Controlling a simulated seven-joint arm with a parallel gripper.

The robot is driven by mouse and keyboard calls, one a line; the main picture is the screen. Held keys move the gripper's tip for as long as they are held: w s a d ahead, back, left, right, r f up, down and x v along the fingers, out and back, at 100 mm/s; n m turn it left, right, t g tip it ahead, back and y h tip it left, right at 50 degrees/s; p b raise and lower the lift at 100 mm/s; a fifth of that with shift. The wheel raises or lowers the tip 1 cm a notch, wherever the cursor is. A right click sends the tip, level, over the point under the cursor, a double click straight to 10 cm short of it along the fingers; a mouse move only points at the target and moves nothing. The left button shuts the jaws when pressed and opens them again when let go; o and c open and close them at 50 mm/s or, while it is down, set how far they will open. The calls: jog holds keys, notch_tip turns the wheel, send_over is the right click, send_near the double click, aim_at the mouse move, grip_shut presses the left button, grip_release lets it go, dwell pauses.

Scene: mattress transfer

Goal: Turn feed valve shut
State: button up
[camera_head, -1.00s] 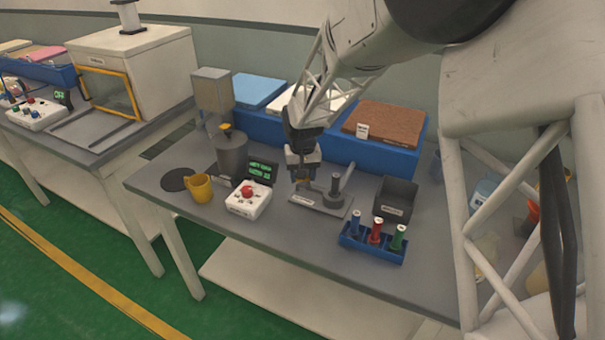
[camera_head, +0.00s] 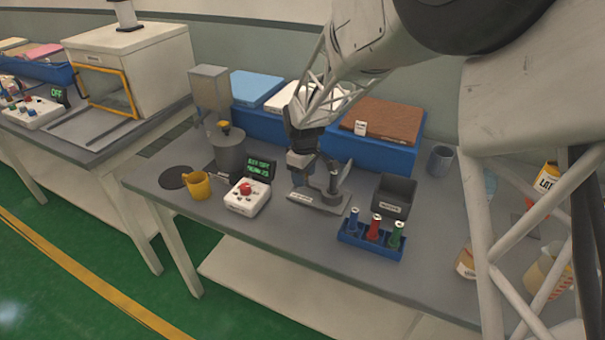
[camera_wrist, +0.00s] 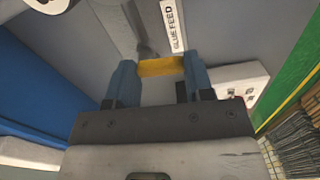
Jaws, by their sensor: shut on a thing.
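The glue feed valve is a grey plate (camera_head: 322,206) with an upright post (camera_head: 333,181) on the workbench. The wrist view shows its label (camera_wrist: 173,25), reading "GLUE FEED". My gripper (camera_wrist: 160,75) is shut on the valve's yellow handle (camera_wrist: 160,66), which lies across between the two blue-grey fingers. In the head view my gripper (camera_head: 303,176) is low over the plate, just left of the post. The wrist hides the handle and the fingertips there.
A white control box (camera_head: 247,198) with a red button and a yellow mug (camera_head: 196,186) stand left. A blue rack (camera_head: 371,243) with bottles is in front, a dark bin (camera_head: 394,197) right. A blue tray (camera_head: 368,155) with slabs is behind.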

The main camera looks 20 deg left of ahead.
jog(key=shift+n, duration=0.5)
jog(key=o, duration=0.9)
jog(key=shift+r, duration=0.15)
jog(key=shift+r, duration=3.8)
jog(key=shift+d, duration=0.1)
